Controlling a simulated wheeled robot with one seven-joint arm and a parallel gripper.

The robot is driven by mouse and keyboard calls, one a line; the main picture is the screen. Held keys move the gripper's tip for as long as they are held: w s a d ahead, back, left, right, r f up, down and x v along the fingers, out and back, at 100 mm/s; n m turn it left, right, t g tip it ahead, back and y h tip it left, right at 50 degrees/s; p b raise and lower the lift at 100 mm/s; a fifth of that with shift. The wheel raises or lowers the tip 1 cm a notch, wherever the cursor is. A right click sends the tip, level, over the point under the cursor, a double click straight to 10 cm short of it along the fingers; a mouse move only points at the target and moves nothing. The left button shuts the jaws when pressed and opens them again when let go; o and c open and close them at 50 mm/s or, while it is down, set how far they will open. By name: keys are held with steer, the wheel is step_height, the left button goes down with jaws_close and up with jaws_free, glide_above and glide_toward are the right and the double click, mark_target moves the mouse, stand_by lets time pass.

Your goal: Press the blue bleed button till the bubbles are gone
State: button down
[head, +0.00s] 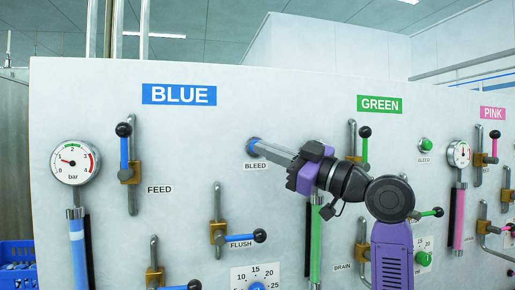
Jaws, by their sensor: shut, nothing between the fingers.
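The blue bleed button (251,146) is on the white panel, above the BLEED label (256,166). My gripper (266,149) is shut and empty, with its fingertips at the button, covering part of it. I cannot tell whether it touches or pushes the button in. The blue sight tube (78,250) stands at the lower left under the gauge (74,162). Its upper part looks pale; bubbles are too small to tell. The gauge needle points left of the green band.
The blue FEED lever (124,152) points up. The FLUSH lever (240,239) lies sideways to the right, below BLEED. A dial (257,286) is under it. The green section (380,104) and its levers are behind and around my arm. A blue crate (17,252) is far left.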

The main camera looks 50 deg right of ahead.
steer(key=shift+w, duration=0.1)
stand_by(0.3)
steer(key=shift+w+d, duration=0.25)
steer(key=shift+w+d+b, duration=0.3)
steer(key=shift+w+b, duration=0.05)
steer(key=shift+w, duration=0.05)
stand_by(0.9)
steer(key=shift+s+a, duration=0.55)
steer(key=shift+s, duration=0.2)
steer(key=shift+s, duration=0.1)
steer(key=shift+s+a, duration=0.7)
steer(key=shift+s, duration=0.3)
steer(key=shift+s+a, duration=0.7)
steer(key=shift+s, duration=0.3)
